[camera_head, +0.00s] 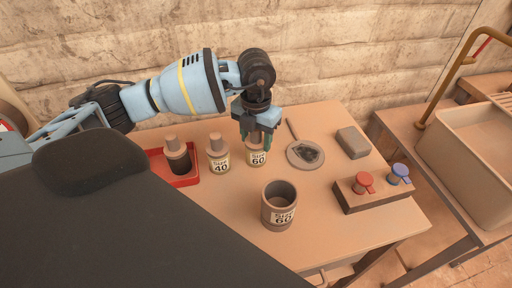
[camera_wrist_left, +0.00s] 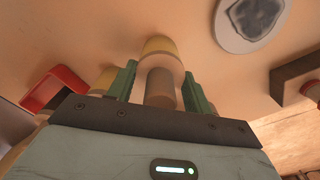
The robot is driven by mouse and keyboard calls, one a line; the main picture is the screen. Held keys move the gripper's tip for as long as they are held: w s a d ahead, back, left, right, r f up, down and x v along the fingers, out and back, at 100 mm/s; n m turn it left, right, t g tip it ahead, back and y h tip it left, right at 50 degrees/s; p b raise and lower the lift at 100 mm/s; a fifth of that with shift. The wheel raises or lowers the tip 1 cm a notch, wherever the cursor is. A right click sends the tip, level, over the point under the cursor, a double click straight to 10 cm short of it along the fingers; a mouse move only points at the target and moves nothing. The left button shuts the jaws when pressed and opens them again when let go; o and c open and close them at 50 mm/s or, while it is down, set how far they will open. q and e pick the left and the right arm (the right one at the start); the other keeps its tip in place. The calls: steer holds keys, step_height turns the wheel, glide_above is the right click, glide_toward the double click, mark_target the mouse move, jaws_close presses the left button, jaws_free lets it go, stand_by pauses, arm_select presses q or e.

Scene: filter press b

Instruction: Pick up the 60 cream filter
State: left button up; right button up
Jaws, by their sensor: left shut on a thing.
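The cream filter marked 60 (camera_head: 257,158) is upright at the back middle of the table, below my left gripper (camera_head: 258,138). My left gripper points down and is shut on its narrower top part. In the left wrist view the filter's brown knob (camera_wrist_left: 160,85) stands between the two green fingers. I cannot tell whether its base touches the table. A similar cream filter marked 40 (camera_head: 219,160) stands just to the left. My right gripper is not in view.
A brown cup marked 60 (camera_head: 279,205) stands in front. A round dish (camera_head: 293,157), a grey block (camera_head: 353,143) and a holder with red and blue knobs (camera_head: 375,199) are at the right.

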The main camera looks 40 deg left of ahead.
arm_select(q)
steer(key=shift+r, duration=0.1)
step_height(320, 180, up, 10)
steer(key=shift+f, duration=0.1)
stand_by(0.4)
